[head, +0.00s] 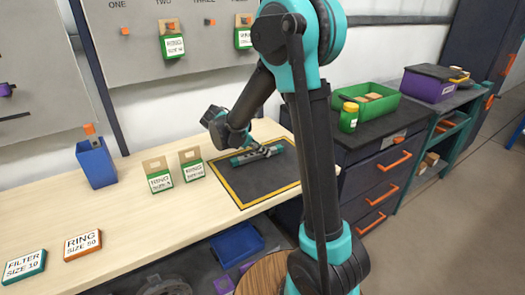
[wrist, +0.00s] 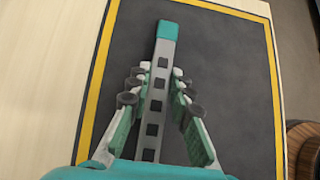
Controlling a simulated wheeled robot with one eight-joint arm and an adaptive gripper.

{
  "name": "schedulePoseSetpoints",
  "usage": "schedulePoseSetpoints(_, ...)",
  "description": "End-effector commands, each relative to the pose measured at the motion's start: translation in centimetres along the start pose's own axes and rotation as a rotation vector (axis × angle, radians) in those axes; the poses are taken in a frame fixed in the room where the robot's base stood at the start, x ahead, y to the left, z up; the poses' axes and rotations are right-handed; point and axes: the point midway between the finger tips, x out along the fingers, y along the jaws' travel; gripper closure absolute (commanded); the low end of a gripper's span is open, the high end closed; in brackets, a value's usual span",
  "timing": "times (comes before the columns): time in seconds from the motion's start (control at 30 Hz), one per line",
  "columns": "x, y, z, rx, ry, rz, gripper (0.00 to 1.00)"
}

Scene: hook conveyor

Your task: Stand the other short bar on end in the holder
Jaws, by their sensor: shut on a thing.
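A grey bar with square dark holes and a teal end (wrist: 166,30) lies between the fingers of my gripper (wrist: 157,75) in the wrist view. My gripper is shut on it, one finger along each side. In the head view the bar (head: 243,159) is at the dark mat, low over or on its surface; I cannot tell if it touches. My gripper (head: 268,151) partly hides it there. A blue holder (head: 97,167) stands at the far left of the bench, with an orange-tipped bar (head: 90,129) upright in it.
The dark mat (head: 262,182) has a yellow border. Two green-labelled cartons (head: 159,180) (head: 192,168) stand between mat and holder. Label plates (head: 83,244) (head: 24,266) lie at the front left. A pegboard (head: 130,60) rises behind. The bench between cartons and label plates is clear.

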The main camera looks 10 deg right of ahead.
Motion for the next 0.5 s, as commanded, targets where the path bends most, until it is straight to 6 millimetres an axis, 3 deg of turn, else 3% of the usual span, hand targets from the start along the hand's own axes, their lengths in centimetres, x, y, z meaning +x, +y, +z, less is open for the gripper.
schedulePoseSetpoints(0.33,0.2,0.03,-0.2,0.0,0.0,0.0,1.0)
schedulePoseSetpoints(0.37,0.17,0.04,-0.18,0.0,0.0,0.0,0.76)
schedulePoseSetpoints(0.5,0.16,0.03,-0.17,0.0,0.0,0.0,0.59)
